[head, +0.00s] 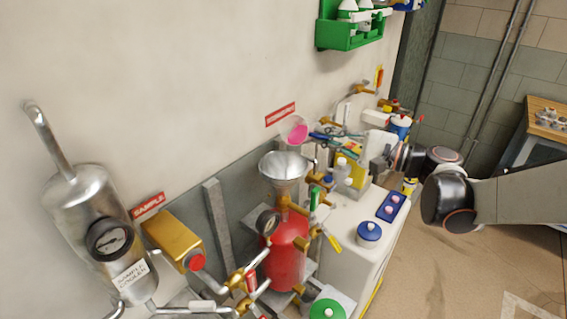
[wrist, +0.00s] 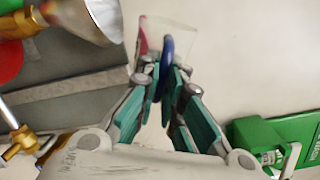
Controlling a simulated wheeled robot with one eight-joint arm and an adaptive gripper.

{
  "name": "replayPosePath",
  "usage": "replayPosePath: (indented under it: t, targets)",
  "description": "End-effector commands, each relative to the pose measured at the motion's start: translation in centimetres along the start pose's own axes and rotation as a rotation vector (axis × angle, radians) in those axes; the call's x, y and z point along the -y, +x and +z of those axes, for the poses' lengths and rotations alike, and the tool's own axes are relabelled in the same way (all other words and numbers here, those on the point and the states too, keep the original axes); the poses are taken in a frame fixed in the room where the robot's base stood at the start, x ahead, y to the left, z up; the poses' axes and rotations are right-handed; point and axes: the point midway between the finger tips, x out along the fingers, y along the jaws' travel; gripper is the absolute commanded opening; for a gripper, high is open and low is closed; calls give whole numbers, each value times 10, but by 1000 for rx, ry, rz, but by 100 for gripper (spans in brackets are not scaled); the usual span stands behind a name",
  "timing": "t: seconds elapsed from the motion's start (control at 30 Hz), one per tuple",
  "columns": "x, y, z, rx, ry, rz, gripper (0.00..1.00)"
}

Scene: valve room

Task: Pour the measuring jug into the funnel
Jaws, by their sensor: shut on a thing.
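The measuring jug (head: 297,130) is clear with pink liquid in it and is held in the air near the wall, up and slightly right of the funnel. It looks tilted in the head view. The metal funnel (head: 285,167) sits above a red vessel (head: 288,250). In the wrist view the funnel (wrist: 103,18) is at the upper left, apart from the jug (wrist: 180,38). My gripper (wrist: 168,80) is shut on the jug's blue handle (wrist: 167,62). In the head view my gripper (head: 318,136) is small, and its grip is hard to make out.
A pressure gauge (head: 268,222) and brass pipes stand close around the red vessel. A white cabinet (head: 350,265) with bottles and a blue-lidded container (head: 368,233) is to the right. A green wall rack (head: 345,35) hangs above.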

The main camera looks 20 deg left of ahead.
Motion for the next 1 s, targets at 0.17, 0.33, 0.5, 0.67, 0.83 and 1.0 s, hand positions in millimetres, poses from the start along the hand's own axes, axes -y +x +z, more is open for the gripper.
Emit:
replayPosePath:
  t: [0.17,0.33,0.5,0.67,0.83,1.0]
  targets:
    - [-1,0,0,0,-32,-1,0]
    - [-3,0,0,0,-66,-2,0]
    - [-5,0,0,0,-103,-2,0]
    - [-5,0,0,0,-121,-3,0]
    - [-5,0,1,1,-129,-3,0]
    - [-5,0,2,1,-139,-4,0]
